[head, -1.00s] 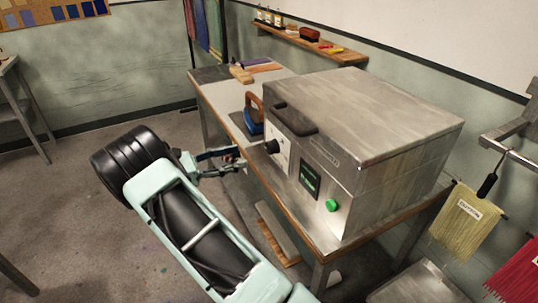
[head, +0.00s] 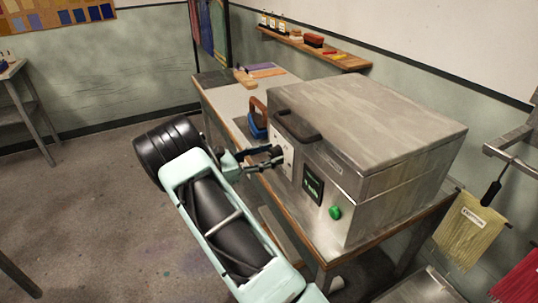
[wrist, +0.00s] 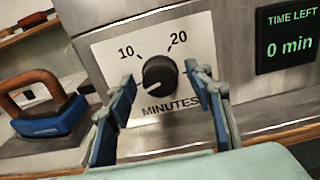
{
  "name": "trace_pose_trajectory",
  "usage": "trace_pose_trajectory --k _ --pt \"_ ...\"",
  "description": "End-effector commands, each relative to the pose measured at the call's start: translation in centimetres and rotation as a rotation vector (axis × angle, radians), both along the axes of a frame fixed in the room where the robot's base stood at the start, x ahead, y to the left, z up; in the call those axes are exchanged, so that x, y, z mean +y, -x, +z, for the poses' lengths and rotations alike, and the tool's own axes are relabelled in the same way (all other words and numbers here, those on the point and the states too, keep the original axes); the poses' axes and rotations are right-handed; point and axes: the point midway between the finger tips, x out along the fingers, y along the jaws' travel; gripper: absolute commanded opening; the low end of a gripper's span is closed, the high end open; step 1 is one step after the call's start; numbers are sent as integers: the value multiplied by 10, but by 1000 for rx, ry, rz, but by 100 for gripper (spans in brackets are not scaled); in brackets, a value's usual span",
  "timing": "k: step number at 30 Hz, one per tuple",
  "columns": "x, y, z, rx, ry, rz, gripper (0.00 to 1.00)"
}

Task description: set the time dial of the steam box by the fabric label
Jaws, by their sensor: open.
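The steam box (head: 370,125) is a steel box with a lid handle, standing on a bench. The display (wrist: 288,38) reads TIME LEFT 0 min. My gripper (wrist: 160,78) is open, with one blue-padded finger on each side of the dial; I cannot tell whether they touch it. In the head view my gripper (head: 278,154) is at the dial plate and covers the dial. A yellow fabric (head: 466,228) with a small label, too small to read surely, hangs at right.
A green button (head: 335,213) is on the box front, right of the display. A blue iron with a brown handle (wrist: 45,110) stands on the bench left of the dial plate. A red fabric (head: 520,280) hangs at far right. The floor left of the bench is clear.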

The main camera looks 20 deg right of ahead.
Motion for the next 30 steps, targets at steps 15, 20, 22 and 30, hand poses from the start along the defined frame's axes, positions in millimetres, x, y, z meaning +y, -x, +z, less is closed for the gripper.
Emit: trace_pose_trajectory --k 15,20,22,30 --pt "0 0 0 0 0 0 12" --pt "0 0 0 -2 0 0 6" --pt "0 0 0 -8 0 0 6" --pt "1 0 -3 -106 -3 2 6"
